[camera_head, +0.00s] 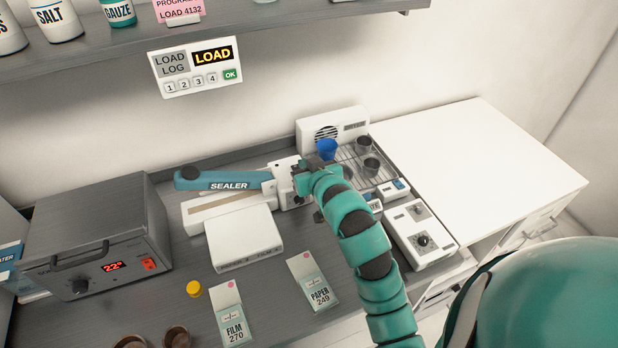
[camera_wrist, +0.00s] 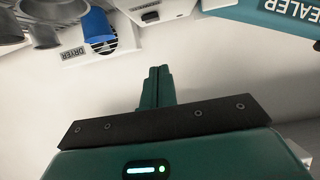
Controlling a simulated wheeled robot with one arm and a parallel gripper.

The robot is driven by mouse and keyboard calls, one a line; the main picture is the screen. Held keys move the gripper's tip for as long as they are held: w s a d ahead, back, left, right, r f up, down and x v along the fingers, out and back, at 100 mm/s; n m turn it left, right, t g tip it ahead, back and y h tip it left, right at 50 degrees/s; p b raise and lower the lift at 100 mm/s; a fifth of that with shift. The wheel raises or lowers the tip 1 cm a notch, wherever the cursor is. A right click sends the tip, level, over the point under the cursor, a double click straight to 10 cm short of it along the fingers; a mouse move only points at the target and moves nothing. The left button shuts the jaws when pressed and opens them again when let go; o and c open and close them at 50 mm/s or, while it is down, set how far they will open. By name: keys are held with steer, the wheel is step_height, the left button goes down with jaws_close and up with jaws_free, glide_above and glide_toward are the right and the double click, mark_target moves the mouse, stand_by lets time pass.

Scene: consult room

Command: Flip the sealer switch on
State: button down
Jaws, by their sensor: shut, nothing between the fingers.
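The sealer (camera_head: 229,184) lies on the counter, with a teal lever arm raised over a white base and a white housing at its right end. My gripper (camera_head: 302,186) is at that right end, and the wrist hides part of the housing. In the wrist view my gripper (camera_wrist: 159,72) is shut and empty, its teal fingers together. There the sealer's teal arm (camera_wrist: 270,14) shows at the upper right.
A dryer (camera_head: 333,131) and a rack with a blue cup (camera_head: 327,149) and grey cups stand behind and right of my gripper. A control box (camera_head: 420,234) is right of my arm. An oven (camera_head: 98,234) is at left. Film (camera_head: 232,315) and paper (camera_head: 312,283) packets lie in front.

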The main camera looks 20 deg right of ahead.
steer(key=p+x, duration=0.2)
steer(key=x, duration=0.2)
steer(key=shift+w+r, duration=0.1)
steer(key=shift+w, duration=0.1)
steer(key=shift+w+f+p, duration=0.25)
steer(key=shift+p, duration=0.15)
steer(key=shift+s+f+p, duration=0.15)
steer(key=shift+f+p, duration=0.3)
steer(key=shift+f, duration=0.5)
steer(key=shift+s+f+p, duration=0.1)
steer(key=shift+f+p, duration=0.3)
steer(key=shift+f, duration=0.6)
steer(key=shift+f, duration=0.1)
